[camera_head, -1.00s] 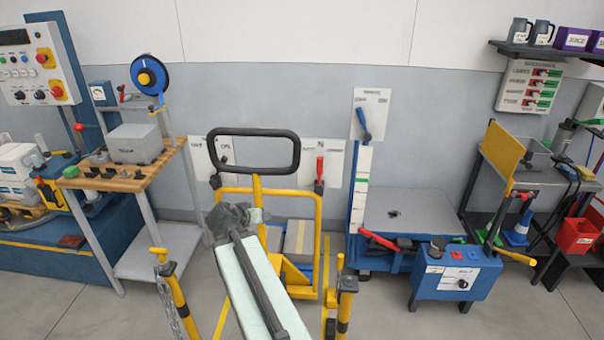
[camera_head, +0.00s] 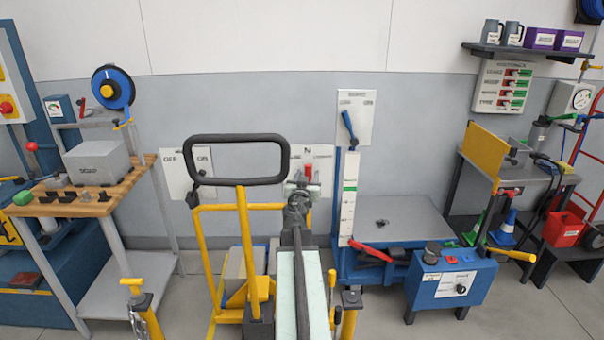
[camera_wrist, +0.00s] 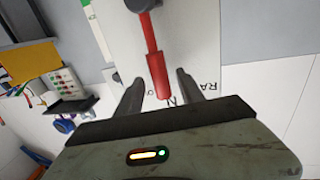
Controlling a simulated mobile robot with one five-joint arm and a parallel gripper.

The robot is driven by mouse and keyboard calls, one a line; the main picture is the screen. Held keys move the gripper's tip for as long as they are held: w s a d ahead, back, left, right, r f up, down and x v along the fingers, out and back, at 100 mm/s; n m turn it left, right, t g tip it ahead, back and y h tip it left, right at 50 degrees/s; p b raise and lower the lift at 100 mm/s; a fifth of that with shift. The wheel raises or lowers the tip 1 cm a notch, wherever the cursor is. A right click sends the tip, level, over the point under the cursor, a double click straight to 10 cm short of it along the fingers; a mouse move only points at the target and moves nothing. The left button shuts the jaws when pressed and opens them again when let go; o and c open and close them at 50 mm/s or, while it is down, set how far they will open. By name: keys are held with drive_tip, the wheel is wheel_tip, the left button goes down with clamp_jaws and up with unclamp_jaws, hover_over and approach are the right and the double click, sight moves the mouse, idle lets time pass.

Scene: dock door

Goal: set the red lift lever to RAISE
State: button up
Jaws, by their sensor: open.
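The red lift lever (camera_head: 308,172) stands upright in front of a white wall plate (camera_head: 322,160) lettered "N", partly hidden behind my gripper. In the wrist view the red lever (camera_wrist: 158,72) runs from a dark pivot to between my fingers, its handle end near the palm. Part of the lettering "RA" and an "N" show on the white plate (camera_wrist: 190,50). My gripper (camera_wrist: 160,92) is open, with one finger on each side of the lever handle and visible gaps. It also shows in the head view (camera_head: 302,192), in front of the plate.
A yellow cart with a black loop handle (camera_head: 237,160) stands just left of my arm. A blue lift table (camera_head: 405,215) with another red lever (camera_head: 370,252) is to the right. A blue control box (camera_head: 450,285) stands in front of it.

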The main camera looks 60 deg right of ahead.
drive_tip(key=x, duration=0.2)
drive_tip(key=shift+w+d, duration=0.1)
drive_tip(key=shift+d, duration=0.15)
drive_tip(key=shift+a, duration=0.1)
clamp_jaws()
idle(1.0)
